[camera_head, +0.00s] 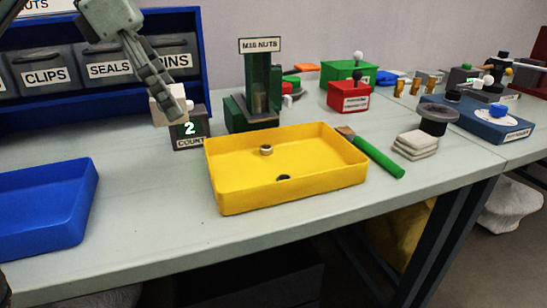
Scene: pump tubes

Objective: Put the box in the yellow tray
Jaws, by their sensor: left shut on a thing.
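The yellow tray (285,188) stands on the bench in the middle of the view. Two small ring-like parts lie in it, one light (266,150) and one dark (284,178). My left gripper (170,98) comes down from the upper left, behind and left of the tray. It is shut on a small cream-white box (174,107), partly hidden by the fingers. The box is beside the upper part of the counter; whether they touch is unclear. My right gripper is not in view.
The dark counter (190,135) showing 2 and the green M16 NUTS dispenser (262,88) stand behind the tray. A green-handled brush (378,157) lies at its right. A blue tray (45,208) is at left, with clear bench between the trays.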

